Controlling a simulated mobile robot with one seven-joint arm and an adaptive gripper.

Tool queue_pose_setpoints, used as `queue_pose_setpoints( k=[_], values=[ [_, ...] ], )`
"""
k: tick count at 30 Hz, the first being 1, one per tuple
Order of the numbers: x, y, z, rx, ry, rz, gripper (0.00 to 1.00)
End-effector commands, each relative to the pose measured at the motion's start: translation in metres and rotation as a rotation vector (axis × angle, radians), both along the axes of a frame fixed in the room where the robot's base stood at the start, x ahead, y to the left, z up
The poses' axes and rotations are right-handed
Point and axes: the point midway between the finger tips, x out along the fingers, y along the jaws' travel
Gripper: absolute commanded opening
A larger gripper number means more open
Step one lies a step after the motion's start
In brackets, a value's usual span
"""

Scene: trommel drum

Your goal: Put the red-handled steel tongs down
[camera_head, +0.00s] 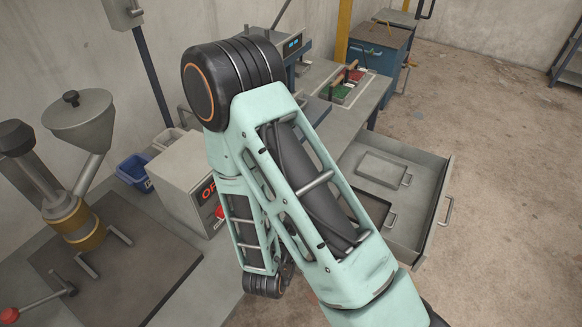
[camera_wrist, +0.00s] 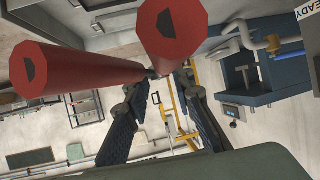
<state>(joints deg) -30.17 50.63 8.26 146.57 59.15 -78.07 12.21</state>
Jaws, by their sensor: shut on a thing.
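The red-handled steel tongs (camera_wrist: 75,69) show large in the wrist view, their two thick red handles pointing towards the camera and spread apart. My gripper (camera_wrist: 160,78) has its dark fingers closed on the tongs where the handles run together, and holds them in the air. The steel end of the tongs is mostly hidden behind the handles and fingers. In the head view my arm covers the middle of the picture, and I cannot make out the tongs or the fingertips there.
An open grey drawer (camera_head: 418,228) with flat trays juts out at right. A light box (camera_head: 182,180) with a red button stands on the bench, beside a blue bin (camera_head: 131,170). A funnel machine (camera_head: 80,215) stands at left. The floor at right is clear.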

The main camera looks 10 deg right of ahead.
Motion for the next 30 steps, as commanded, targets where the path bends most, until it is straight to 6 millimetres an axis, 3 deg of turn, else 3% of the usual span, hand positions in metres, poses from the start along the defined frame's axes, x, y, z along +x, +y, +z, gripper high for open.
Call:
queue_pose_setpoints(
  k=[5, 11, 18, 24, 30],
  values=[
    [0.007, -0.001, 0.004, 0.000, -0.004, 0.013, 0.00],
    [0.047, 0.002, 0.022, 0.001, -0.011, 0.106, 0.00],
    [0.092, -0.008, 0.059, -0.001, -0.009, 0.265, 0.00],
    [0.109, -0.022, 0.085, -0.002, -0.006, 0.373, 0.00],
    [0.114, -0.033, 0.100, -0.001, -0.002, 0.441, 0.00]
  ],
)
